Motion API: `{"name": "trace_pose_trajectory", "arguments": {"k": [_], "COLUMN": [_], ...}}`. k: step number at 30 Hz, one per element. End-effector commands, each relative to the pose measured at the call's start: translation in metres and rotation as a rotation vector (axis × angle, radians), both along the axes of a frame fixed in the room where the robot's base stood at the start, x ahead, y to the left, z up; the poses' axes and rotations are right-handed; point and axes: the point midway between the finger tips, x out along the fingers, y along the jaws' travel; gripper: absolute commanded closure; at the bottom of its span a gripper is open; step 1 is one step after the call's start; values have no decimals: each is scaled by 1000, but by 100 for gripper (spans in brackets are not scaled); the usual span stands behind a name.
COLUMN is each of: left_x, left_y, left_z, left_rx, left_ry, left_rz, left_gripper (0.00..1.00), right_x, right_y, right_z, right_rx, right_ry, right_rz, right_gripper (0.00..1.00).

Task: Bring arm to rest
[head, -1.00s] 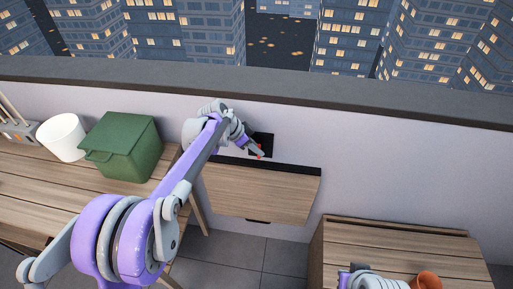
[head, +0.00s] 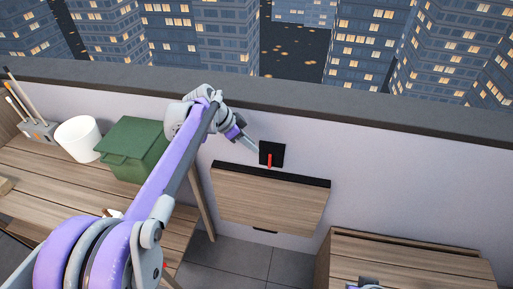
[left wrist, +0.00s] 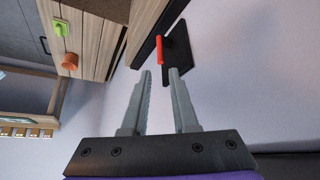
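My left arm reaches across the head view from the lower left. Its gripper (head: 254,147) is in front of the wall, just left of a black wall plate (head: 271,150) with a red lever (head: 269,161) pointing down. The left wrist view shows the two grey fingers (left wrist: 160,72) apart with nothing between them. The red lever (left wrist: 159,50) and black plate (left wrist: 180,60) are beyond the fingertips, apart from them. Only a small part of my right gripper (head: 369,284) shows at the bottom edge of the head view; its fingers cannot be made out.
A wooden fold-down panel (head: 268,200) is on the wall below the plate. A green bin (head: 133,148) and a white pot (head: 77,138) stand on the wooden table at left. A wooden cabinet (head: 410,262) is at lower right. Grey floor tiles (head: 240,255) lie between them.

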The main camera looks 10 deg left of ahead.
Motion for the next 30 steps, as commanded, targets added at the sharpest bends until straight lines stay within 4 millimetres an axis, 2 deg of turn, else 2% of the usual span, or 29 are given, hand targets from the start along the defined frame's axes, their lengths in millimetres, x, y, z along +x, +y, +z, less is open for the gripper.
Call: {"name": "trace_pose_trajectory", "arguments": {"k": [15,19,23,30], "left_x": [-1,-12,-46,-136], "left_y": [1,0,-2,-1], "left_z": [2,7,18,28], "left_rx": [0,7,29,77], "left_ry": [0,15,55,127], "left_rz": [1,31,130,403], "left_gripper": [73,73,73,73], "right_x": [0,0,2,5], "right_y": [0,0,0,0], "right_z": [0,4,14,37], "right_rx": [0,0,0,0], "right_ry": [0,-1,-4,-13], "right_rz": [0,0,0,0], "right_gripper": [100,100,100,100]}}
